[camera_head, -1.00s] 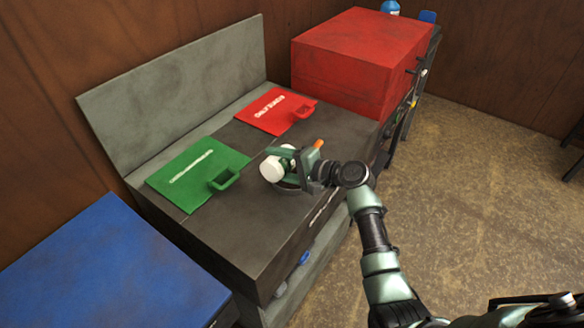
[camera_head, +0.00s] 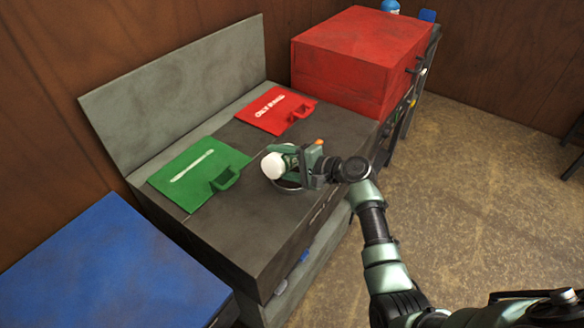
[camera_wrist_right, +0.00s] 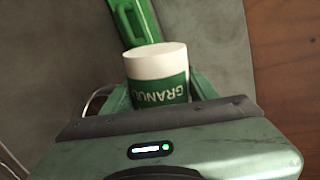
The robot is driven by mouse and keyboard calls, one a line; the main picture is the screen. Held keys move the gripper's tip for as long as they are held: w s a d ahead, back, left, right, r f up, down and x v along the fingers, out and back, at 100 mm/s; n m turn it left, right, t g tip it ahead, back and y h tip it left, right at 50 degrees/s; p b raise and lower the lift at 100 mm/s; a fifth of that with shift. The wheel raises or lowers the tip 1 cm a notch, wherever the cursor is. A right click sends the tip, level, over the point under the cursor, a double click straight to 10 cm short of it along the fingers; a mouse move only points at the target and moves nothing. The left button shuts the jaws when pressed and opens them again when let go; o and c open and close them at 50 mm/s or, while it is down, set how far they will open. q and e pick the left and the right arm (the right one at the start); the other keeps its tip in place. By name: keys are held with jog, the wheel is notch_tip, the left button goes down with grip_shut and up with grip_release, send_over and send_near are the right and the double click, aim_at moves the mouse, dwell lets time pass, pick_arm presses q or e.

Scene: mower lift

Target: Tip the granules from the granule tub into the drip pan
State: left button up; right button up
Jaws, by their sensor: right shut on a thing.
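The granule tub (camera_head: 273,166) is white with a green label. It is tilted well over, its white end toward the left in the head view. In the right wrist view the tub (camera_wrist_right: 158,65) shows label letters upside down. My right gripper (camera_head: 302,165) is shut on the tub above the dark bench top. A thin curved rim (camera_head: 287,188) shows just under the tub, seemingly the drip pan's; the tub and gripper hide most of it. No granules can be made out. My left gripper is not in view.
A green board with a handle (camera_head: 198,172) and a red board with a handle (camera_head: 275,110) lie on the dark bench (camera_head: 245,230). A red cabinet (camera_head: 360,55) stands behind right, a blue box (camera_head: 110,270) at front left. The grey back panel (camera_head: 180,90) rises behind.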

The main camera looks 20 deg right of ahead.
jog(key=shift+w+d+r+m+g+y+p, duration=0.15)
jog(key=shift+w+d+r+m+y+p, duration=0.1)
jog(key=shift+m+p, duration=0.25)
jog(key=shift+w+d+r+m+g+y+p, duration=0.2)
jog(key=shift+m+p, duration=0.15)
jog(key=shift+m, duration=0.25)
dwell(2.8)
